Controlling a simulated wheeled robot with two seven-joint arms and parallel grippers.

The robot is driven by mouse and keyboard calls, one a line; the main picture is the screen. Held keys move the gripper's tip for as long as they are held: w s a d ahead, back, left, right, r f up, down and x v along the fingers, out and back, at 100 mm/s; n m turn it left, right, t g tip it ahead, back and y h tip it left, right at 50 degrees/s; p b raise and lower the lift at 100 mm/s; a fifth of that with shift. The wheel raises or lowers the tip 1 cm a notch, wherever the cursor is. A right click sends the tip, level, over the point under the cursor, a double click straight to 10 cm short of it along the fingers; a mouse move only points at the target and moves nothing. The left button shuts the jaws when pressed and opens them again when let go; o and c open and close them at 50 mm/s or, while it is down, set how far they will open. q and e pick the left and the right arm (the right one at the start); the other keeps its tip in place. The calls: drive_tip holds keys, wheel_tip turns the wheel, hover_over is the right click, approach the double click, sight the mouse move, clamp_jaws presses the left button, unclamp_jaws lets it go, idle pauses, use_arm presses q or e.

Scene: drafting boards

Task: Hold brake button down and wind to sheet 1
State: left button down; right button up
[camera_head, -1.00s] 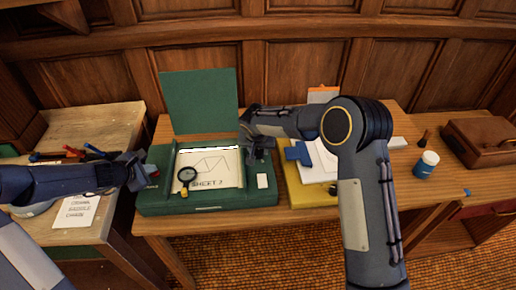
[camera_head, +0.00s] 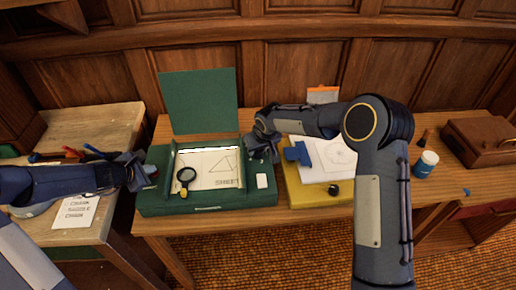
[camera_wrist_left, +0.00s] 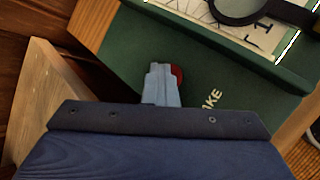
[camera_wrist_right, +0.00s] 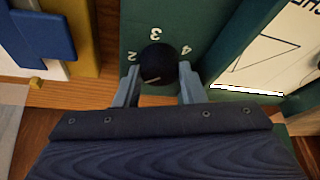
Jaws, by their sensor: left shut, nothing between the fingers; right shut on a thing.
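The green drafting box (camera_head: 205,210) stands on the desk with its lid up. Its window shows a paper sheet (camera_head: 213,166) with a triangle and a partly visible "SHEET" label. My left gripper (camera_head: 143,175) is shut and empty at the box's left end. In the left wrist view its closed fingertips (camera_wrist_left: 163,80) cover part of the red brake button (camera_wrist_left: 177,74), beside lettering ending in "AKE". My right gripper (camera_head: 268,147) is shut on a dark round knob (camera_wrist_right: 158,64) at the box's right side. Numbers 2, 3 and 4 ring the knob.
A magnifier (camera_head: 186,176) lies over the sheet window. A yellow board (camera_head: 305,194) with papers and a blue piece (camera_head: 298,153) is to the right. A side table (camera_head: 95,130) with pens is left.

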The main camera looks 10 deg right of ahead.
drive_tip(key=n, duration=0.2)
drive_tip(key=n+g+y, duration=0.1)
drive_tip(key=n, duration=0.1)
drive_tip(key=shift+d+f+n+y, duration=0.1)
drive_tip(key=shift+d+n+y, duration=0.05)
drive_tip(key=shift+n+y, duration=0.15)
use_arm(q)
drive_tip(key=shift+f, duration=0.1)
use_arm(e)
drive_tip(key=n+g, duration=0.1)
drive_tip(key=n, duration=0.1)
drive_tip(key=n+y, duration=0.1)
drive_tip(key=n, duration=0.2)
drive_tip(key=shift+w+g, duration=0.1)
drive_tip(key=shift+g, duration=0.3)
drive_tip(key=shift+n, duration=0.3)
drive_tip(key=o, duration=1)
